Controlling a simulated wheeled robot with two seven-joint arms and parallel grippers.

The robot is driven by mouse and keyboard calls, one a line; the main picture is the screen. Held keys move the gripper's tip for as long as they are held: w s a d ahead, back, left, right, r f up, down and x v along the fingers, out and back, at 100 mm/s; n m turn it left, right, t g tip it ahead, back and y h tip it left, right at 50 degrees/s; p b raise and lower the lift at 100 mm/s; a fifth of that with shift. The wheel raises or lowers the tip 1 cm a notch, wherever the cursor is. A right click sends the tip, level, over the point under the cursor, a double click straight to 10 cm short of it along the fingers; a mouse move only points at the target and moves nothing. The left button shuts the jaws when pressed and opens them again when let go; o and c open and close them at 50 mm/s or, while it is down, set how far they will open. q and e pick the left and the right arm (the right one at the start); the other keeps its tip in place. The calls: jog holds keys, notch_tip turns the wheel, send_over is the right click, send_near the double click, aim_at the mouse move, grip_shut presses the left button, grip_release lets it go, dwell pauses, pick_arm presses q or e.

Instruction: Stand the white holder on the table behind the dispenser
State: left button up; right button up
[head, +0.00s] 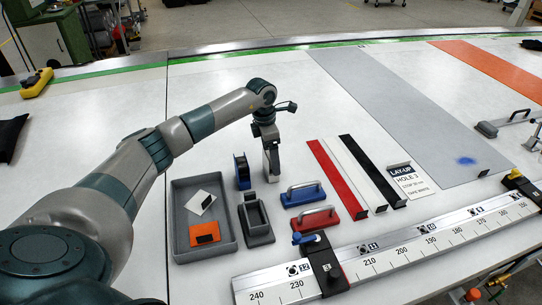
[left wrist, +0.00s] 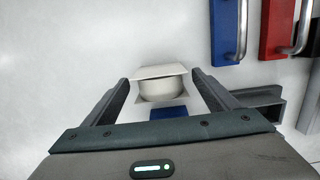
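The blue dispenser (head: 242,171) stands on the table just left of my gripper. A piece of blue also shows below the holder in the left wrist view (left wrist: 168,113). My right gripper is not in view.
A dark grey stand (head: 256,222) and a grey tray (head: 181,226) with white and orange cards lie nearer. Blue (head: 302,193) and red (head: 315,219) handled blocks are to the right, beside red, white and black strips. The table beyond the dispenser is clear.

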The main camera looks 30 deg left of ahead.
pick_arm(q)
jog(key=shift+r, duration=0.3)
jog(key=r+b, duration=0.1)
jog(key=r, duration=0.2)
jog(key=r+b, duration=0.2)
jog(key=r, duration=0.1)
jog(key=s+a+r+b, duration=0.1)
jog(key=r+b, duration=0.1)
jog(key=r, duration=0.2)
jog(key=shift+r, duration=0.8)
jog(key=shift+s+a, duration=0.1)
